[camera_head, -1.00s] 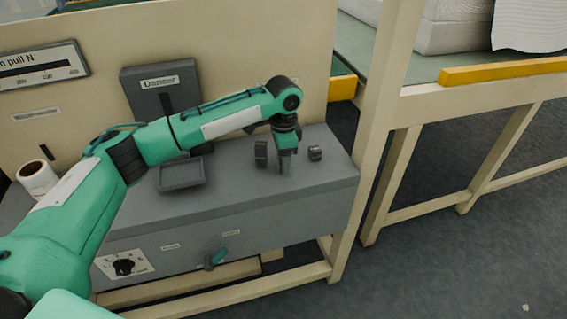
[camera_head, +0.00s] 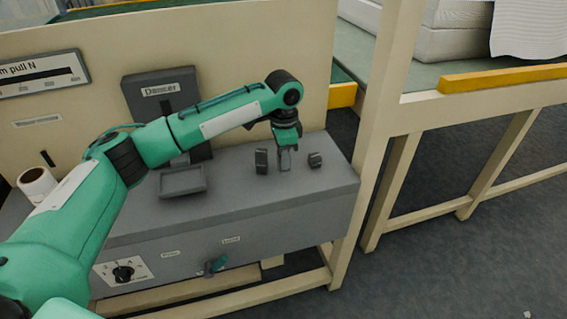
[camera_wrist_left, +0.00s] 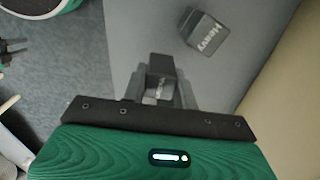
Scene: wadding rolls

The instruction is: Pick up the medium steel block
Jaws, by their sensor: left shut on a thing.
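My left gripper (camera_head: 285,158) points down over the grey bench top. It is shut on a dark steel block (camera_wrist_left: 161,76), which sits between its fingers in the left wrist view; its label is mostly hidden, so I cannot read it fully. In the head view the fingers largely hide this block. A larger block (camera_head: 262,161) stands just left of the fingers; in the wrist view a block (camera_wrist_left: 207,34) labelled "Heavy" lies beyond the fingertips. A small block (camera_head: 314,160) sits to the right of the gripper.
A shallow grey tray (camera_head: 183,181) lies left on the bench (camera_head: 240,199), below the "Dancer" plate (camera_head: 160,90). A white roll (camera_head: 37,183) is at far left. A beige panel stands behind, and a beige post (camera_head: 375,120) stands right of the bench.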

